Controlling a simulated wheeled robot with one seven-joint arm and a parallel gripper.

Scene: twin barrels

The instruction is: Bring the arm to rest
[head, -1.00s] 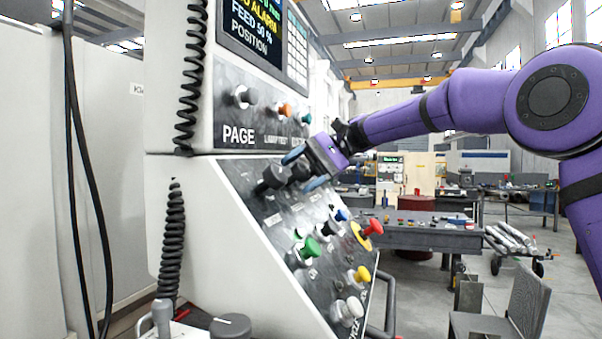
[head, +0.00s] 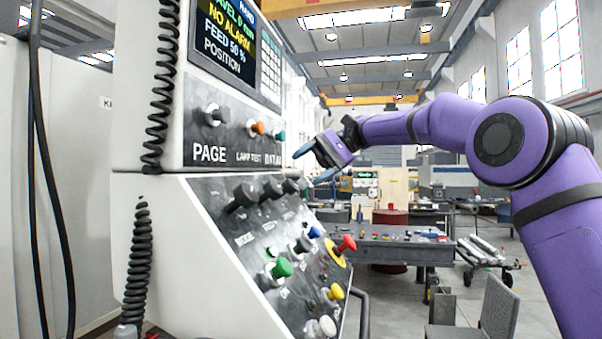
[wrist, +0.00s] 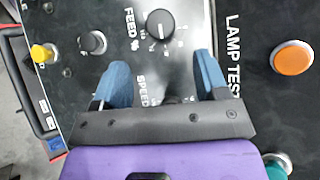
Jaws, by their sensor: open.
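My gripper (head: 315,162) hangs in the air at the right side of the control panel (head: 240,215), in front of the row of black knobs (head: 268,192). Its two blue fingertips are spread apart with nothing between them. In the wrist view the open fingers of my gripper (wrist: 158,85) stand over the panel face, with the FEED knob (wrist: 160,24) beyond them and the SPEED label partly hidden behind the gripper body. My purple arm bends from the right edge of the head view toward the panel.
The panel carries a green button (head: 281,267), a red button on a yellow base (head: 346,243) and a yellow button (head: 335,291). Coiled black cables (head: 160,85) hang at left. A workbench (head: 385,245) stands behind.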

